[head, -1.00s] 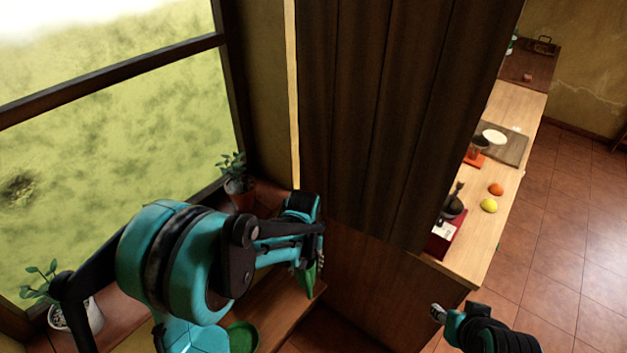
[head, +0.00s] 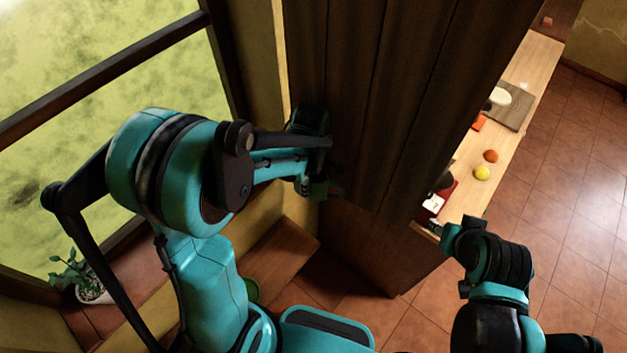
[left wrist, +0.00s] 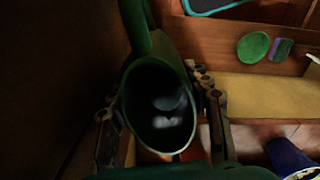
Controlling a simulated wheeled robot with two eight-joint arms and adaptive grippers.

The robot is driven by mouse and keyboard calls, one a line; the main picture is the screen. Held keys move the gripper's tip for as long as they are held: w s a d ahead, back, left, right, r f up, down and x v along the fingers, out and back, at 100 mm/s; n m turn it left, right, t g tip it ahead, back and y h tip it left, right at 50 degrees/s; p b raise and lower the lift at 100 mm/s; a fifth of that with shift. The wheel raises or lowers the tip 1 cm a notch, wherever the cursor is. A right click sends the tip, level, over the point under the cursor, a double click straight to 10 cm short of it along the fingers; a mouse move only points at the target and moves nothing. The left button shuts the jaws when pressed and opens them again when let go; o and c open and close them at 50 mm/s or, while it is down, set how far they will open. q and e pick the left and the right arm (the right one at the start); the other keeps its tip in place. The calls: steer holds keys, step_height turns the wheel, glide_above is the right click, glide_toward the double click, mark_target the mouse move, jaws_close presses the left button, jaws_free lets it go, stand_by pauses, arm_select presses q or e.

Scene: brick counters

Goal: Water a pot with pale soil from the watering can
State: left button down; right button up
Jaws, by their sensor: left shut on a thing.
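My left gripper (head: 318,188) is shut on the green watering can (left wrist: 127,75). In the left wrist view the can's round dark opening faces the camera, between the two fingers (left wrist: 160,115). In the head view only a small green part of the can shows, in front of the dark curtain. A potted plant in a white pot (head: 92,296) stands on the sill at lower left; its surface looks pale, but the soil is small in view. My right gripper (head: 438,230) is near the counter's front corner; its jaws are unclear.
A dark curtain or panel (head: 380,100) stands close behind my left gripper. A wooden shelf (head: 285,250) lies below, with a green round thing (head: 252,290) partly behind my arm. The counter at right holds an orange (head: 491,156) and a yellow fruit (head: 482,173).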

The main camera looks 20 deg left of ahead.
arm_select(q)
steer(key=shift+w+a+f+b, duration=0.15)
steer(key=shift+a+f, duration=0.15)
steer(key=shift+a, duration=0.9)
steer(key=shift+w+a+f+b, duration=0.15)
steer(key=shift+a+f, duration=0.15)
steer(key=shift+a, duration=0.95)
steer(key=shift+w+a+f+b, duration=0.15)
steer(key=shift+a+f, duration=0.15)
steer(key=shift+a, duration=0.9)
steer(key=shift+d+r+h+p, duration=0.25)
steer(key=shift+r+h+p, duration=0.2)
steer(key=shift+r+p, duration=0.25)
steer(key=shift+d+r+h+p, duration=0.2)
steer(key=shift+r+h+p, duration=0.25)
steer(key=shift+r+p, duration=0.25)
steer(key=shift+s+d+r+g+h+p, duration=0.1)
steer(key=shift+r+g+h+p, duration=0.05)
steer(key=shift+r+h+p, duration=0.55)
steer(key=shift+d+r+g+h+p, duration=0.15)
steer(key=shift+r+h+p, duration=0.3)
steer(key=shift+r, duration=0.45)
steer(key=shift+a+r+h, duration=0.15)
steer(key=shift+r+h, duration=0.7)
steer(key=shift+r, duration=0.3)
steer(key=shift+a+r+h, duration=0.1)
steer(key=shift+r+h, duration=0.7)
steer(key=shift+r, duration=0.35)
steer(key=shift+r, duration=0.1)
